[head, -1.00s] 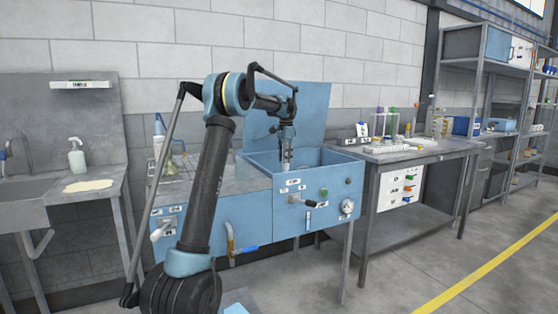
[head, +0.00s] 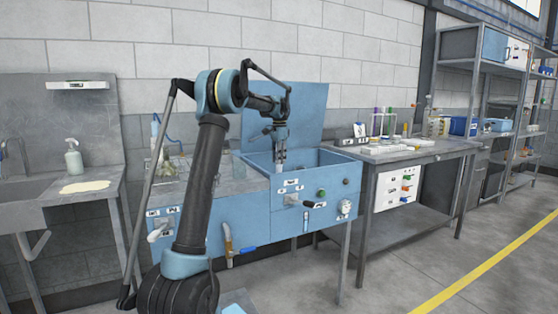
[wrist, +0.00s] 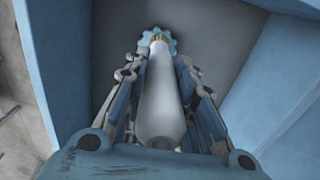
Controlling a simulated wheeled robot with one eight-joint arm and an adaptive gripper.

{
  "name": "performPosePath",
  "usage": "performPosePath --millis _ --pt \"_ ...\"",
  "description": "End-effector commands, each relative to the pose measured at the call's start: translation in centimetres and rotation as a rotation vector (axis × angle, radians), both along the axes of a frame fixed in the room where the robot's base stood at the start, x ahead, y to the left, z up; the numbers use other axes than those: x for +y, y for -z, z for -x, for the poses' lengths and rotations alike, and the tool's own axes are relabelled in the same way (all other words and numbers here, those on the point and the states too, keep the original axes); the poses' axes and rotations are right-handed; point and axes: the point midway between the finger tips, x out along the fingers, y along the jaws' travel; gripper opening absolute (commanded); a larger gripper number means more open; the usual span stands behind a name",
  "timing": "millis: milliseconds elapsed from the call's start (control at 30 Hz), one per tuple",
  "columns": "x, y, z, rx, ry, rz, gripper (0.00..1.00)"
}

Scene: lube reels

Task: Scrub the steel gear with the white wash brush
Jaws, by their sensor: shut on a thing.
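My gripper (head: 279,160) reaches down into the open blue wash basin (head: 335,158). In the wrist view, my gripper (wrist: 160,95) is shut on the white wash brush (wrist: 160,95), whose pale handle points away from the camera toward the basin floor. The head view hides the gear behind the basin's front wall.
The basin's blue walls (wrist: 285,110) stand close on both sides. Its raised lid (head: 300,110) is behind. A bench (head: 400,155) with tubes and trays is at the right, and a sink counter (head: 95,195) with a spray bottle (head: 73,158) at the left.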

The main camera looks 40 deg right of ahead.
Motion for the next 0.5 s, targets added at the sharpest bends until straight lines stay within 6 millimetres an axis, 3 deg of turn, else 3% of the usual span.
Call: performPosePath --millis 267,500 --pt "-0.2 0.0 0.1 0.0 0.001 0.0 0.0" --pt "-1.9 0.1 0.5 0.0 0.003 0.0 0.0"
